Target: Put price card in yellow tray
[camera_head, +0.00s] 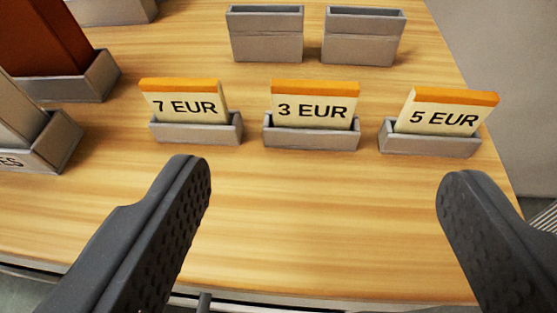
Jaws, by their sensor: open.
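Three price cards, cream with orange top edges, stand in small grey holders in a row on the table. The "7 EUR" card (186,103) is on the left, the "3 EUR" card (314,102) in the middle and the "5 EUR" card (447,112) on the right, slightly turned. My gripper (323,178) is open and empty, in front of the row, its fingers wide apart. The middle card lies beyond the gap between the fingers. No yellow tray is in view.
Two empty grey holders (265,45) (361,49) stand behind the cards. At the left are a brown block (38,38) in a grey holder and another grey holder with partly visible lettering (35,150). The wooden table (320,225) is bare in front of the cards. Its right edge is near the "5 EUR" card.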

